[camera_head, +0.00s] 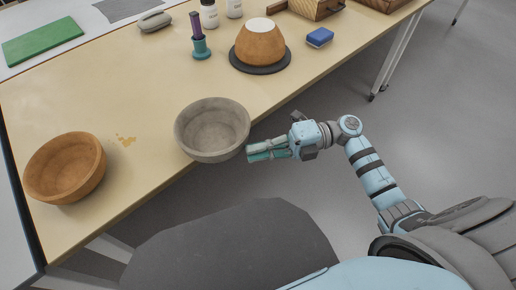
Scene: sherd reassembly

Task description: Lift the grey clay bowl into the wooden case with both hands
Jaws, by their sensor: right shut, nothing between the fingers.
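The grey clay bowl (222,152) stands upright and empty at the near edge of the table. My right gripper (249,153) is shut and empty, with its fingertips close to the bowl's right side; I cannot tell if they touch it. My left gripper is out of view. A brown box (318,10) with a dark rim is partly visible at the top edge, with another brown box (382,4) right of it, cut off by the frame. I cannot tell which of them is the wooden case.
An orange-brown bowl (62,183) stands at the left. An upturned bowl (258,45) rests on a dark disc (243,68). A blue sponge (320,37), a purple-handled tool in a teal holder (201,50) and bottles stand farther back.

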